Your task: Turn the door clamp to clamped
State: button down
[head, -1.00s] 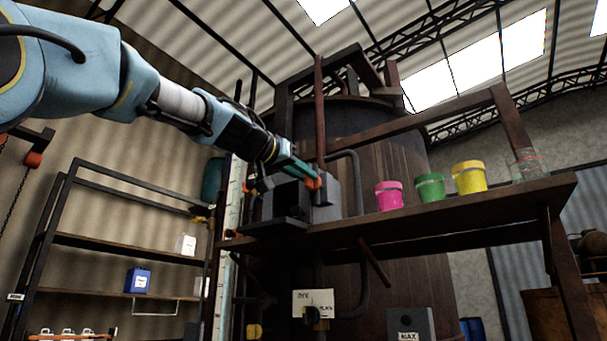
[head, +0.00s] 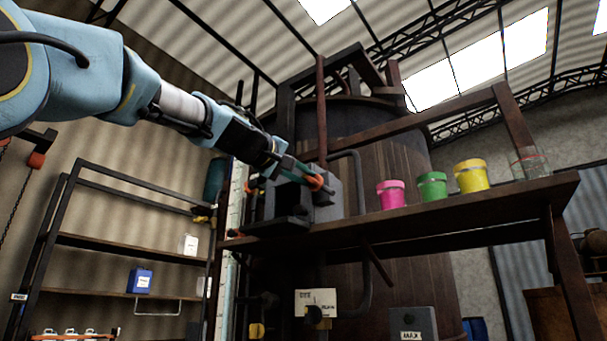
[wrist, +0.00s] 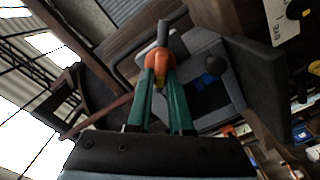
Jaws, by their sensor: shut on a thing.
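A grey box (head: 328,199) with a dark opening stands on the left end of a wooden shelf, in front of a large wooden vat. My gripper (head: 318,183) reaches its upper front from the left. In the wrist view, the green fingers of my gripper (wrist: 160,62) come together at orange tips, shut on a short grey bar that I take for the door clamp (wrist: 166,37). The bar's end sticks out past the tips, and the tips hide the rest. A dark panel (wrist: 262,82), possibly the door, stands beside the box. I cannot tell the clamp's exact angle.
Pink (head: 391,195), green (head: 432,186) and yellow (head: 470,175) buckets and a glass vessel (head: 530,164) stand on the shelf (head: 450,213) right of the box. A dark red upright post (head: 321,110) rises close behind my gripper. A rack (head: 125,245) stands at the left.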

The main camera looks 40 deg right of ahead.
jog(key=n, duration=0.4)
jog(key=shift+w+f+p, duration=0.15)
jog(key=shift+p, duration=0.2)
jog(key=shift+f+n+p, duration=0.2)
jog(key=shift+n+p, duration=0.1)
jog(key=shift+n, duration=1.6)
jog(key=c, duration=0.8)
grip_release()
jog(key=shift+a, duration=0.1)
jog(key=b+v, duration=0.3)
jog(key=v, duration=0.7)
jog(key=shift+a+b, duration=0.35)
jog(key=shift+b, duration=0.05)
